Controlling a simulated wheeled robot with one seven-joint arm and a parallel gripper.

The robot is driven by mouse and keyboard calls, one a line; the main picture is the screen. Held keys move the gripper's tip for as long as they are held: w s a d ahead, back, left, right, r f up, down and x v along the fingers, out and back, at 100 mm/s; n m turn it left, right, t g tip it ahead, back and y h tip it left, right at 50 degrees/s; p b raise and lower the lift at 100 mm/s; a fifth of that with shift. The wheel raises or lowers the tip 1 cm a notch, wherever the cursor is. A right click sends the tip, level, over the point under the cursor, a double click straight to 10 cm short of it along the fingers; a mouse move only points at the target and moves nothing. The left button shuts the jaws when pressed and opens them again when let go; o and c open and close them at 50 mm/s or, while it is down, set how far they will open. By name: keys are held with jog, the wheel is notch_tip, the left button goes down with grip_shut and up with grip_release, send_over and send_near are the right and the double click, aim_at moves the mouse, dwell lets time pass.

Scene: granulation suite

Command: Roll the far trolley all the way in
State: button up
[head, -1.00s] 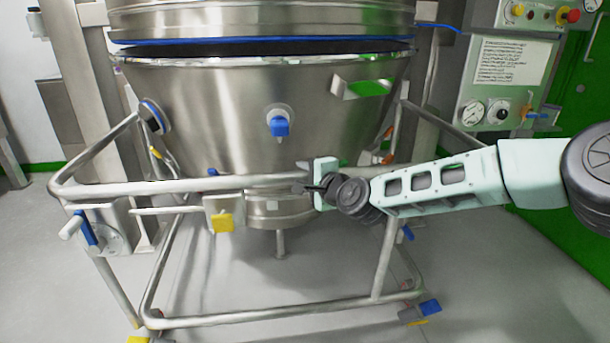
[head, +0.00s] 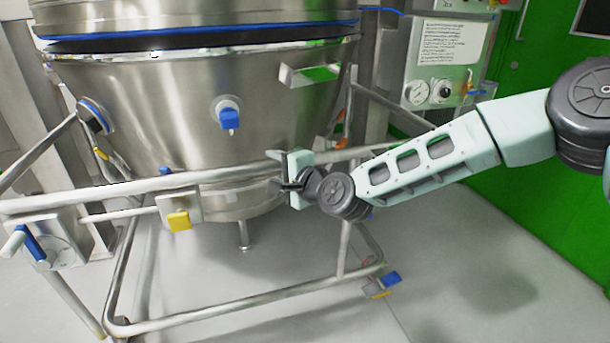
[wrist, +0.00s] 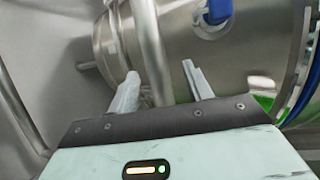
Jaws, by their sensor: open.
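The trolley (head: 95,196) is a tubular steel frame carrying a conical steel bowl (head: 180,100). The bowl sits under an upper steel vessel with a blue seal ring, and a dark band shows between them. My gripper (head: 282,172) is at the right part of the trolley's front rail. In the wrist view the gripper (wrist: 161,86) is open, with the rail (wrist: 152,50) passing between its two fingers. I cannot tell whether either finger touches it. The bowl's blue-capped port (head: 229,118) faces me.
A yellow-tabbed latch (head: 179,221) hangs from the front rail. A blue-handled fitting (head: 35,245) is at the left, and a caster with a blue pedal (head: 388,280) is at the lower right. A gauge panel (head: 440,85) stands behind right. Grey floor is clear at right.

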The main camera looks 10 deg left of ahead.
jog(key=p+v, duration=0.1)
jog(key=v, duration=0.9)
jog(key=shift+d+r, duration=0.15)
jog(key=shift+c, duration=0.3)
